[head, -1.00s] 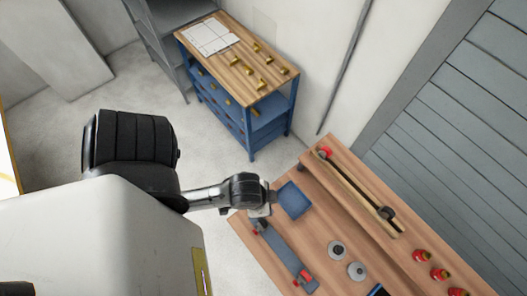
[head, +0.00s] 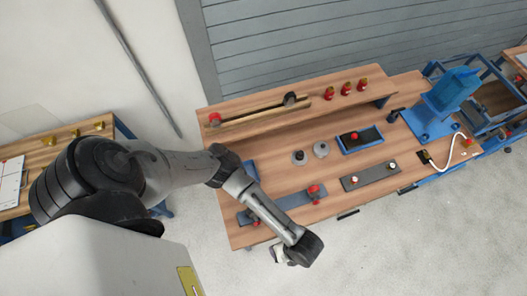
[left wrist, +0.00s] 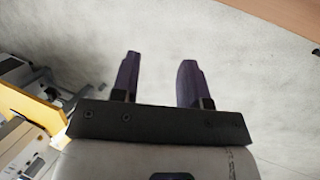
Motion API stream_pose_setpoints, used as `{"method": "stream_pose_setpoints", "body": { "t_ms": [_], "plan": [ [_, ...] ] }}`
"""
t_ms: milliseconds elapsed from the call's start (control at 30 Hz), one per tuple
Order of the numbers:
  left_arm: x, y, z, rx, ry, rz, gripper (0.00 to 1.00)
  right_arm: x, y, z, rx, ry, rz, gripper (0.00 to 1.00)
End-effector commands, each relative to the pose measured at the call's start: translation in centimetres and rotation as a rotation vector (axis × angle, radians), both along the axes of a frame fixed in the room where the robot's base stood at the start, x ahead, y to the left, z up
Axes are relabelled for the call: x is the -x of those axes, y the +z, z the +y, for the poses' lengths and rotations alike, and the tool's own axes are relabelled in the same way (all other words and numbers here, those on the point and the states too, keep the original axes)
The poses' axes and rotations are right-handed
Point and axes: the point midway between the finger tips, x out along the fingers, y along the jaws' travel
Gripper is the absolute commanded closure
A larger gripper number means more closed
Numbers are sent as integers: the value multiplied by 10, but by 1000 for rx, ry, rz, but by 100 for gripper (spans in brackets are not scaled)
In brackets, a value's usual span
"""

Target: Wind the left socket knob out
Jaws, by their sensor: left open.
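A dark grey bar (head: 287,204) lies near the front left of the wooden bench. It carries a red knob (head: 314,191) at its right end and a small red part (head: 253,221) at its left end. A second dark plate (head: 371,178) to its right bears two small light-topped knobs. I cannot tell which part is the left socket knob. My left gripper (head: 283,258) hangs over the floor just off the bench's front edge, apart from the bar. In the left wrist view its two dark fingers (left wrist: 158,78) are open and empty. My right gripper is not in view.
Several red-bodied pieces (head: 346,89) stand on the rear shelf. The floor in front is clear.

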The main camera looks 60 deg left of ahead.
Motion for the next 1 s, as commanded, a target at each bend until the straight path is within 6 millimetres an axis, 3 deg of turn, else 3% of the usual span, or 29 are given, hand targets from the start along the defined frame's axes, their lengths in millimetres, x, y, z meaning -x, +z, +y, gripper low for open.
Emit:
{"method": "stream_pose_setpoints", "body": {
  "t_ms": [100, 233, 467, 1000],
  "plan": [
    [-14, -19, 31, -109, -70, 28, 59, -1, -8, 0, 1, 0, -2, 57],
    [-22, -26, 53, -179, -108, 52, 59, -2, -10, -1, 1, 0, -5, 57],
    [-20, -44, 71, -214, -124, 68, 59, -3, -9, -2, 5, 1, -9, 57],
    [9, -123, 111, -210, -123, 67, 59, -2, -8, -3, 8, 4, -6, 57]
  ]
}}
